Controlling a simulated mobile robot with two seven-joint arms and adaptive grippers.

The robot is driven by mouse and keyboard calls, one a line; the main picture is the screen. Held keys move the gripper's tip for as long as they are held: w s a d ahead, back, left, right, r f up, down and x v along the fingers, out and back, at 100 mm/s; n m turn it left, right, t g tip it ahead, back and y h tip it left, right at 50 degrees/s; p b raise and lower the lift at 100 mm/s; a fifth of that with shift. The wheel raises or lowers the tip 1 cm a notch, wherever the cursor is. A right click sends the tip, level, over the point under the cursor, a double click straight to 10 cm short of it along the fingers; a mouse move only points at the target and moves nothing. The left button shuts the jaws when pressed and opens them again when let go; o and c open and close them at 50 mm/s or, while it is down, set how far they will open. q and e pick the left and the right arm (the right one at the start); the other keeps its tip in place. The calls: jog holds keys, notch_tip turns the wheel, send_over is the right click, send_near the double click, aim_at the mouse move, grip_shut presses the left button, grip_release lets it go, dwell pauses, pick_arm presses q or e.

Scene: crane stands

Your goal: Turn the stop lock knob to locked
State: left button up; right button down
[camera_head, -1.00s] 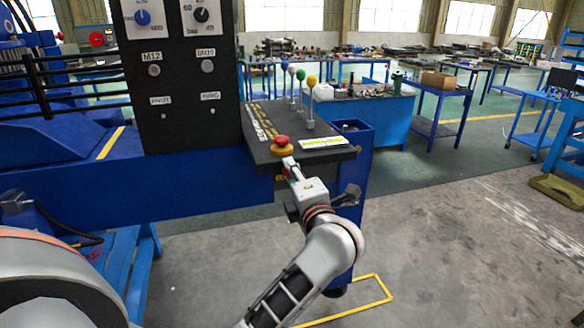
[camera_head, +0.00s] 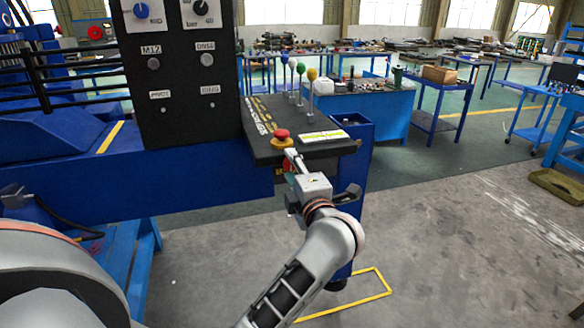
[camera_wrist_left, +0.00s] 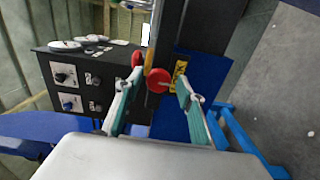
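A red round knob (camera_wrist_left: 158,80) sits on the front face of the black console, beside a yellow label (camera_wrist_left: 180,72). In the head view a bit of its red (camera_head: 287,166) shows under the console's front edge, mostly hidden by my left gripper (camera_head: 290,160). A red mushroom button (camera_head: 282,134) with a yellow base stands on the console top just above. In the left wrist view my left gripper (camera_wrist_left: 160,88) is open, its green-padded fingers on either side of the knob. Contact cannot be told. My right gripper is not in view.
The black console (camera_head: 262,150) overhangs a blue beam (camera_head: 100,180). Several levers with coloured balls (camera_head: 300,70) rise from its top. A tall black panel (camera_head: 180,80) with dials stands to the left.

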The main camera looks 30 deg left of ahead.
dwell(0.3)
pick_arm(q)
jog(key=v, duration=0.7)
jog(key=shift+s+d, duration=0.2)
jog(key=shift+s, duration=0.05)
